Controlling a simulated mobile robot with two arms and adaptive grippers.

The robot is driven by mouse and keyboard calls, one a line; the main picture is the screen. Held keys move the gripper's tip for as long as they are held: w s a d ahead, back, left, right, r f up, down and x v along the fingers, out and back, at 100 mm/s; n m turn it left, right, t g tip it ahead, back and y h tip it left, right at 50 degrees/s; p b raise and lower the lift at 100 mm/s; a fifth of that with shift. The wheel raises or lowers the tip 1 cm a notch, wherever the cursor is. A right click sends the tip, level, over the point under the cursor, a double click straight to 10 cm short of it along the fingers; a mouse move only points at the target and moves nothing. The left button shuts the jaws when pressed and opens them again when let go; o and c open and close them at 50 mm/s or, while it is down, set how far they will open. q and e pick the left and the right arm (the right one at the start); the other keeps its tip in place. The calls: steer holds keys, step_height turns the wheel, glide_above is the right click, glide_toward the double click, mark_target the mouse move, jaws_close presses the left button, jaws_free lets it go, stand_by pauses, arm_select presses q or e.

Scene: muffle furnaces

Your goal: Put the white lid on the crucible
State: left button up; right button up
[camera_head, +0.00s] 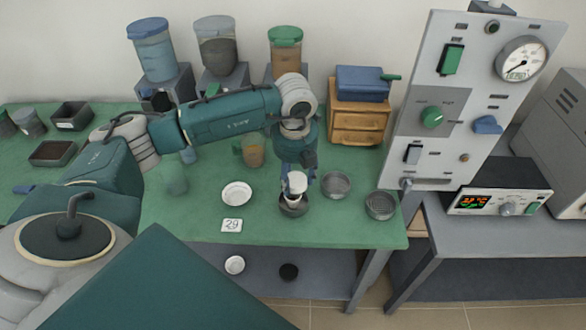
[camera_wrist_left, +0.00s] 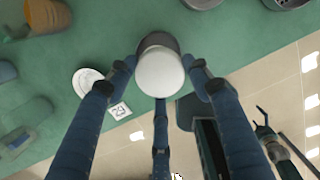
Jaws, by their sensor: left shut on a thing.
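My left gripper (camera_head: 297,175) is shut on a small white round piece, which I take to be the white lid (camera_head: 297,184). The lid shows as a pale disc between the fingers in the left wrist view (camera_wrist_left: 160,73). Right below it is a dark grey round vessel (camera_head: 292,207), which I take to be the crucible; part of its rim shows behind the lid in the wrist view (camera_wrist_left: 157,41). The lid covers much of its opening. I cannot tell whether the two touch. My right gripper is not in view.
A white dish (camera_head: 237,193) and a card marked 29 (camera_head: 231,225) lie to the left on the green table (camera_head: 330,232). Two grey round containers (camera_head: 336,184) (camera_head: 380,205) stand to the right. A gauge panel (camera_head: 445,130) rises beyond the table's right edge.

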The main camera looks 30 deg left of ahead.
mark_target(293, 179)
arm_select(q)
steer(key=shift+w+a+f+n, duration=0.15)
steer(key=shift+a+n, duration=0.3)
steer(key=shift+n, duration=0.45)
steer(key=shift+f+b, duration=0.6)
steer(key=shift+f, duration=0.4)
steer(key=shift+f+b, duration=0.35)
steer(key=shift+f, duration=0.3)
steer(key=shift+f+b, duration=0.5)
steer(key=shift+f, duration=0.1)
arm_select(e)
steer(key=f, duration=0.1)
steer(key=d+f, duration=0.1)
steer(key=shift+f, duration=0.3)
arm_select(q)
steer(key=shift+r, duration=0.1)
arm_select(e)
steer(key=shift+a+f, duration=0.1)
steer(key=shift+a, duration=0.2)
arm_select(q)
steer(key=shift+f+b, duration=0.55)
steer(key=shift+b, duration=0.05)
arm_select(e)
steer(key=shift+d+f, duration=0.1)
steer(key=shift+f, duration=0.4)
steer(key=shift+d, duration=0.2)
